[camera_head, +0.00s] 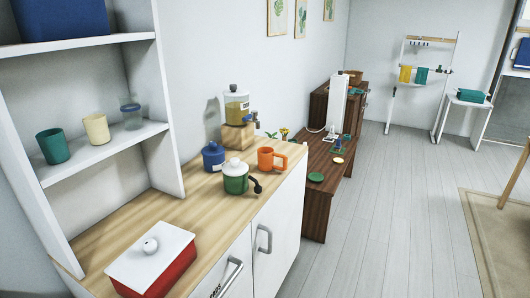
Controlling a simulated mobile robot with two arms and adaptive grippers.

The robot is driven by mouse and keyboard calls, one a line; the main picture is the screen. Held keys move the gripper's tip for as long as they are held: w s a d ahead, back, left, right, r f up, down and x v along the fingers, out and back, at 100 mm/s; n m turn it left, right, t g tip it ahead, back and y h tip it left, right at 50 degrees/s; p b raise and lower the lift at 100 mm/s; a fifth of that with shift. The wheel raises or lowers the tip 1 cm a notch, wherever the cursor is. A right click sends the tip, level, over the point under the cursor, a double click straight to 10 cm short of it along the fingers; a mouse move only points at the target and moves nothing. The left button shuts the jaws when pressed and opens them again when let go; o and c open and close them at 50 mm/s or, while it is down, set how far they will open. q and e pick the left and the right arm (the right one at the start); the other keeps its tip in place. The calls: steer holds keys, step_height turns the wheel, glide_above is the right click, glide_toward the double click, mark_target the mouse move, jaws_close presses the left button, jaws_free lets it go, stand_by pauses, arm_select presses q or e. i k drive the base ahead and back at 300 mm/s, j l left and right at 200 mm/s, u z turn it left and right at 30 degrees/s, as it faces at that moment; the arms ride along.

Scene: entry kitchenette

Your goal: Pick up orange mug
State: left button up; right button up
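The orange mug (265,160) stands upright on the wooden counter top (190,206), towards its far right end. Its handle points right. A green pot with a white lid (235,181) stands in front of it and to the left, with a dark handle-like part sticking out to the right. A blue lidded jar (213,158) is to the left of the mug. Neither of my grippers is in view.
A drink dispenser (238,110) on a wooden block stands behind the mug. A red box with a white lid (152,262) is at the counter's near end. A white shelf (100,151) holds cups on the left. Open floor (390,220) lies to the right.

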mark_target(266, 155)
steer(key=i+l+u, duration=0.1)
steer(key=u, duration=0.3)
steer(key=i+l+u, duration=0.1)
steer(key=u, duration=0.35)
steer(key=l+u, duration=0.4)
steer(key=i+j, duration=0.05)
steer(key=j, duration=0.05)
